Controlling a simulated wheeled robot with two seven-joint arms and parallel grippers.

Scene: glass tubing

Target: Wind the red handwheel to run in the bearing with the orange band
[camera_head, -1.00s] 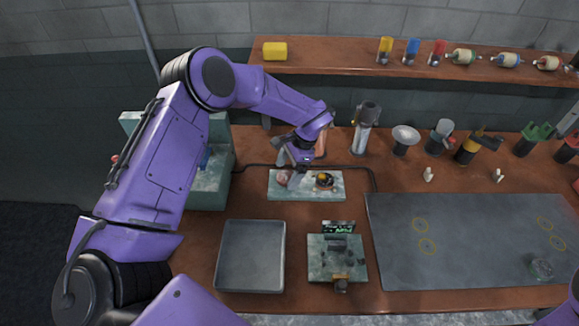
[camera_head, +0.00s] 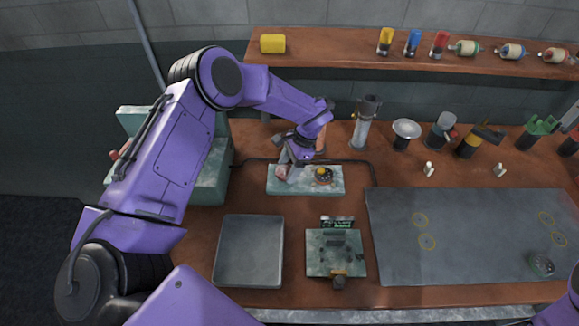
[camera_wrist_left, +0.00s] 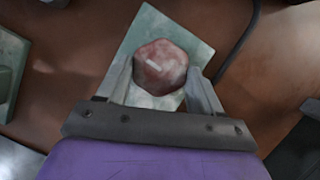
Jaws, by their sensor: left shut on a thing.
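The red handwheel (camera_wrist_left: 160,67), a faded red knob with a pale mark on top, stands on a pale green plate (camera_wrist_left: 140,30). In the head view the handwheel (camera_head: 282,173) is at the plate's left end, partly hidden by my gripper. My left gripper (camera_head: 285,170) points down onto it. In the wrist view its two fingers (camera_wrist_left: 162,80) are either side of the handwheel, shut on it. A dark round part with an orange-yellow top (camera_head: 323,175) sits at the plate's right; I take it for the bearing with the orange band. My right gripper is out of view.
A grey tray (camera_head: 250,250) and a green fixture (camera_head: 335,252) stand in front of the plate. A large dark mat (camera_head: 470,240) lies at right. A green machine (camera_head: 210,185) is at left, partly behind my arm.

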